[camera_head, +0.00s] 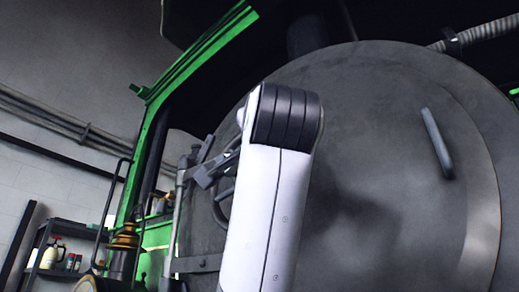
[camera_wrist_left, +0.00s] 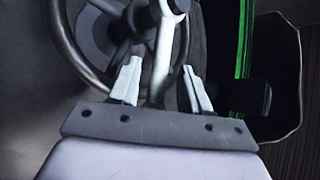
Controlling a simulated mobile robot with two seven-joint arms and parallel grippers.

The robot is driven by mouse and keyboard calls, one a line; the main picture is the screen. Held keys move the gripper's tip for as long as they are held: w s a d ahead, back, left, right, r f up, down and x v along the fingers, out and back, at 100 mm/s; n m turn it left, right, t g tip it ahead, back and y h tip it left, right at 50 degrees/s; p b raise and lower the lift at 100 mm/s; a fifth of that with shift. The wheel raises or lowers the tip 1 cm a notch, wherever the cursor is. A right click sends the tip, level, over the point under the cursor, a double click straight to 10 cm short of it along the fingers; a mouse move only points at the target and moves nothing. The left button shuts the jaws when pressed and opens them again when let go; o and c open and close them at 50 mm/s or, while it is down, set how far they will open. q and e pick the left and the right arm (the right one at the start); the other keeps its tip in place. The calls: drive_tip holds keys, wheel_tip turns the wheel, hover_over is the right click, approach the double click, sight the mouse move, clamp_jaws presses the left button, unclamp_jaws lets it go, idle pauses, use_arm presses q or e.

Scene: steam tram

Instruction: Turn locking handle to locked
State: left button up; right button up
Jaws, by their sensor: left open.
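In the left wrist view, my left gripper (camera_wrist_left: 161,92) is open, with one pale finger on each side of a grey bar. The bar appears to be the locking handle (camera_wrist_left: 163,50); it runs down from a round light hub at the top edge into the space between the fingers. I cannot tell whether either finger touches it. A dark handwheel ring (camera_wrist_left: 67,45) curves behind it. In the head view my white left arm hides much of this; part of the handle and wheel fittings (camera_head: 222,190) shows at the arm's left. My right gripper is in neither view.
The large round grey boiler door (camera_head: 390,110) fills the right of the head view, with a grab bar (camera_head: 437,143) on it. Green cab framing (camera_head: 200,55) stands at the left. A shelf with bottles (camera_head: 60,255) is at lower left.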

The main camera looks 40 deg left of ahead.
use_arm(q)
drive_tip(key=shift+x, duration=1)
clamp_jaws()
drive_tip(key=shift+f+m+t+b, duration=0.5)
drive_tip(key=shift+f+b, duration=0.1)
drive_tip(key=shift+b, duration=0.15)
drive_tip(key=a+f+m+t+h+b, duration=0.1)
drive_tip(key=f+m+t+h+b, duration=0.2)
drive_tip(key=m+t+h, duration=0.2)
drive_tip(key=a+f+m+t+h+b, duration=0.2)
drive_tip(key=f+m+t+h+b, duration=0.1)
drive_tip(key=m+h, duration=0.9)
drive_tip(key=shift+w+m+t+b, duration=0.2)
drive_tip(key=shift+m+t+b, duration=0.25)
drive_tip(key=shift+m+t, duration=1.3)
drive_tip(key=shift+a+m+g, duration=0.15)
drive_tip(key=shift+m+g, duration=0.5)
